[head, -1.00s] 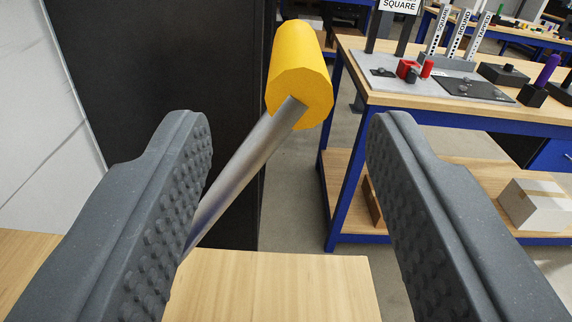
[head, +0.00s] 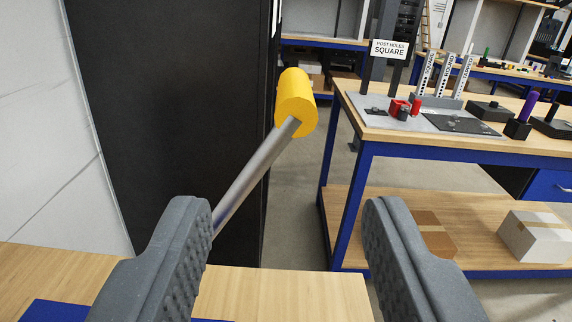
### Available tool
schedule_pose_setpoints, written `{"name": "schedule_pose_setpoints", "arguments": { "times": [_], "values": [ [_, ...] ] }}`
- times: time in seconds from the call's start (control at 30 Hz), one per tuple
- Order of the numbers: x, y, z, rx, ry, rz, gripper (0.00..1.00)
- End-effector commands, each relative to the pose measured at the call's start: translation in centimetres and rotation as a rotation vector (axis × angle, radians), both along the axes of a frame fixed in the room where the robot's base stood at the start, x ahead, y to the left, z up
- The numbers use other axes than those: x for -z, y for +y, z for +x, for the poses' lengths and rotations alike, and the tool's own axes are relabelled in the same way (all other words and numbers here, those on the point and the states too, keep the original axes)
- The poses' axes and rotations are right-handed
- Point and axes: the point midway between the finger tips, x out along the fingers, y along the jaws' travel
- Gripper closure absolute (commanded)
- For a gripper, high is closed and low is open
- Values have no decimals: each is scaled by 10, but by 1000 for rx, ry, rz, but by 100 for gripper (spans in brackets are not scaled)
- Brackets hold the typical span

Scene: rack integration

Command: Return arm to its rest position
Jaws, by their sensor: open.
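My gripper (head: 287,235) is open, with its two dark grey padded fingers apart at the bottom of the head view. Nothing is held between them. Beyond the fingers a metal rod with a yellow faceted head (head: 296,103) rises at a slant. The lower end of its grey shaft (head: 255,176) is hidden behind the left finger.
A wooden tabletop (head: 290,288) lies below the fingers. A tall black cabinet (head: 165,120) stands behind the rod, next to a white wall (head: 50,150). At right is a blue-framed workbench (head: 470,145) with fixtures; its lower shelf holds a cardboard box (head: 533,236).

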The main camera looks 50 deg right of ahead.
Motion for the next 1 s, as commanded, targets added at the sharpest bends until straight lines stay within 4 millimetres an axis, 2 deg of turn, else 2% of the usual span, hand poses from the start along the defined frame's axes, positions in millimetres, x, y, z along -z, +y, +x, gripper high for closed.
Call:
{"name": "schedule_pose_setpoints", "arguments": {
  "times": [0.13,0.23,0.4,0.5,0.67,0.8,0.9,1.0],
  "values": [
    [-17,3,17,-64,-43,73,55],
    [-44,10,39,-169,-99,170,55],
    [-118,26,65,-398,-198,316,55],
    [-163,33,68,-529,-234,367,55],
    [-230,39,50,-718,-252,393,55],
    [-277,38,19,-849,-226,374,55],
    [-302,32,-10,-914,-184,340,55],
    [-318,22,-42,-949,-125,300,55]
  ]
}}
